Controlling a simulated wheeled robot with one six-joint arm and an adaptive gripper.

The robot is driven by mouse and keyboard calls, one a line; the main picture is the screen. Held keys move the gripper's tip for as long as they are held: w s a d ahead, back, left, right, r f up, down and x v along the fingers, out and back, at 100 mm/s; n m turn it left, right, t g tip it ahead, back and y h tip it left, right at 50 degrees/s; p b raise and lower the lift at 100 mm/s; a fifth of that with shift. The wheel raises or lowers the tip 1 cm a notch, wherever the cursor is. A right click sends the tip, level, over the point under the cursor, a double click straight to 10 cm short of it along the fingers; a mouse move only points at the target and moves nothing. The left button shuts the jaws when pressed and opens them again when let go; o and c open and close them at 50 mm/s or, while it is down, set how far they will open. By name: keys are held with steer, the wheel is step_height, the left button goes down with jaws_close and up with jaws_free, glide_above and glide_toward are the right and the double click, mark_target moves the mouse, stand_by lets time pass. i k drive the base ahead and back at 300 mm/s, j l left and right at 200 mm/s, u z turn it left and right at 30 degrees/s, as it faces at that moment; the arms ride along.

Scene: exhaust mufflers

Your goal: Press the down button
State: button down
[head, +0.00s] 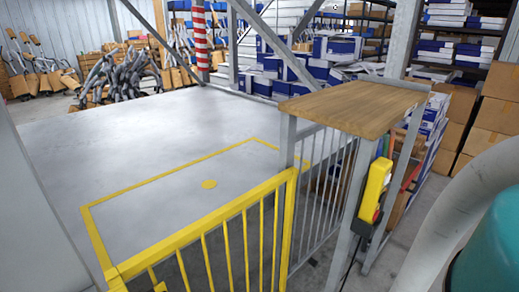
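A yellow control box (375,190) is fixed to the grey post under a wooden top, right of the picture's middle. I see it at an angle from its side. A small red part (376,215) shows low on its right-hand edge. The box's front is turned mostly away, so I cannot tell which button is the down button. A grey link of my arm with a teal cap is at the lower right, apart from the box in the picture. My gripper is out of view.
A wooden shelf top (352,106) sits above the box on grey posts. A yellow railing (230,235) stands in front of a grey platform marked with a yellow outline. Cardboard boxes (490,110) are stacked at the right. Mufflers (120,75) lie piled at the back left.

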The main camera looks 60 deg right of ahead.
mark_target(381, 197)
steer(key=z, duration=1.8)
steer(key=i+l+u, duration=0.1)
steer(key=l+u, duration=0.15)
steer(key=l, duration=0.2)
